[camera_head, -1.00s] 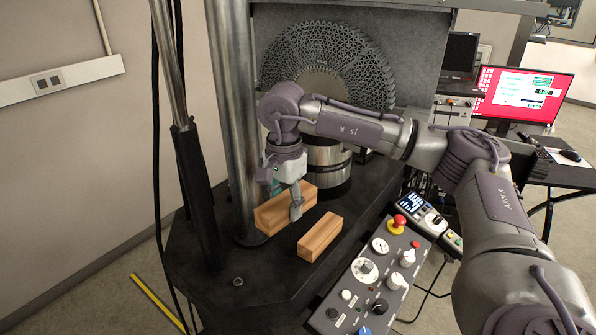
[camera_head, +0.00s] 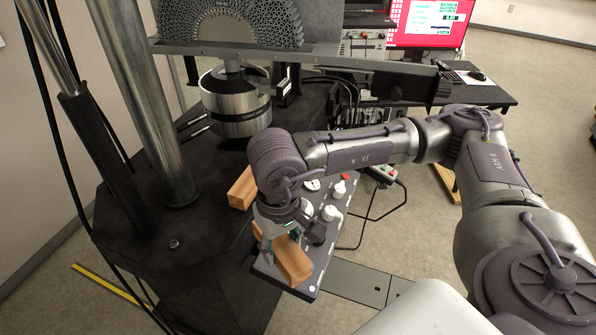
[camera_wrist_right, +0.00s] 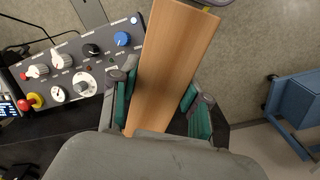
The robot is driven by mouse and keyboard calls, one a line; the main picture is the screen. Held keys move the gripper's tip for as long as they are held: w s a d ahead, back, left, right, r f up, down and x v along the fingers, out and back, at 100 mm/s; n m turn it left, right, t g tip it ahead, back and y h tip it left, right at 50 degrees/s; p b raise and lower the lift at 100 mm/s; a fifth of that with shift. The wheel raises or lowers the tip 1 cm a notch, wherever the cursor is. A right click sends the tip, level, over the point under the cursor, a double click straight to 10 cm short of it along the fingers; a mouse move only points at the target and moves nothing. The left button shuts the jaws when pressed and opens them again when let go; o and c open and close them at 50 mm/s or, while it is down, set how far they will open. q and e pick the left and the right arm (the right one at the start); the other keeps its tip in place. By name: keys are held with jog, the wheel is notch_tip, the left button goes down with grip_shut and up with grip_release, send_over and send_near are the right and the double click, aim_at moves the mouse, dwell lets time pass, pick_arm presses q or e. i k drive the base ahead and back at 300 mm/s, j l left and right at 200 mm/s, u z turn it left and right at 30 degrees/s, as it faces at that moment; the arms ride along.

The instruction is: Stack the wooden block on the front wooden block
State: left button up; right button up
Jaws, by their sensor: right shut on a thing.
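My right gripper (camera_head: 284,240) is shut on a wooden block (camera_head: 293,264), with a finger on each side of it. The block is held in front of the machine, over the near end of the control panel. In the right wrist view the held block (camera_wrist_right: 172,65) runs long between the teal-padded fingers (camera_wrist_right: 157,106). The front wooden block (camera_head: 241,188) rests on the dark machine base, behind and left of the held one, partly hidden by my right arm. The held block is apart from it. My left gripper is not in view.
The control panel (camera_head: 318,262) with knobs lies close beside and below the held block; it also shows in the wrist view (camera_wrist_right: 75,75). The base's left front is clear.

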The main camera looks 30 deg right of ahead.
aim_at(248, 177)
jog(key=i+j+z, duration=0.15)
jog(key=j+z, duration=0.3)
jog(key=i+j+z, duration=0.1)
jog(key=j+z, duration=0.8)
jog(key=i+j, duration=0.1)
jog(key=j, duration=0.35)
jog(key=i+j, duration=0.1)
jog(key=j, duration=0.35)
jog(key=i+j, duration=0.1)
jog(key=j, duration=0.35)
jog(key=i, duration=0.2)
jog(key=z, duration=0.05)
